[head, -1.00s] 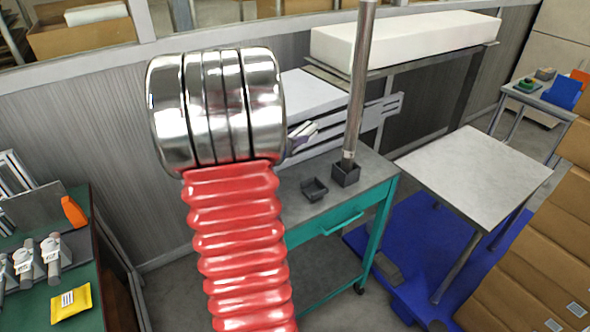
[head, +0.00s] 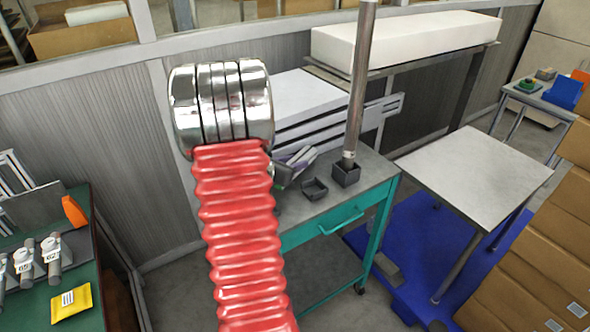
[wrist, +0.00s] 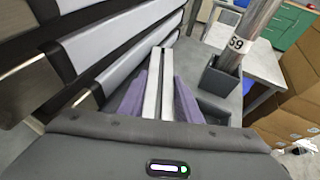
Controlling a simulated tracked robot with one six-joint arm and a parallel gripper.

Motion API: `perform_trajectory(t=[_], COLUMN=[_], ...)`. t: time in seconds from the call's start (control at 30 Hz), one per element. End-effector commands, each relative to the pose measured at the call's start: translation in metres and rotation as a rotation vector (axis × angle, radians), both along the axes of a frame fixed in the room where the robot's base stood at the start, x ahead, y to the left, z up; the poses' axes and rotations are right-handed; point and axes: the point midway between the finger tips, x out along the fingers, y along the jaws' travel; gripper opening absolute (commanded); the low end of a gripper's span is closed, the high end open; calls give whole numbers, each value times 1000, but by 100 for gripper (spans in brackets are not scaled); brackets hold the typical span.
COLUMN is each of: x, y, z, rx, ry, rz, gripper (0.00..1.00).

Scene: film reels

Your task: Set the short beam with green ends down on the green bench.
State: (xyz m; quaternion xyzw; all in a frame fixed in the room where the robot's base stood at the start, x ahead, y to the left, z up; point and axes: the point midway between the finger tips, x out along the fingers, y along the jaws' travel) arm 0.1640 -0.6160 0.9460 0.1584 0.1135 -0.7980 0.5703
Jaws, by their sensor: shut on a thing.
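In the head view my gripper (head: 298,160) is small and partly behind my red arm, above the left end of the teal-framed table; the beam is hard to make out there. The green bench (head: 22,306) is at the lower left, away from my gripper.
The green bench holds labelled tubes (head: 52,257), a yellow packet (head: 71,302) and an orange piece (head: 74,210). The teal-framed table (head: 325,207) carries a small dark tray (head: 314,189) and a tall pole (head: 361,80) in a dark holder. Long pale bars (wrist: 120,40) are close at the wrist view's left.

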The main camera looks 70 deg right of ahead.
Motion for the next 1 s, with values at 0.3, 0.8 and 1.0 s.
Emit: perform_trajectory(t=[0.3,0.8,1.0], x=[0,0,0], y=[0,0,0], z=[-31,-33,-33], rx=[0,1,1], ry=[-1,0,0], rz=[-1,0,0], gripper=[0,40,50])
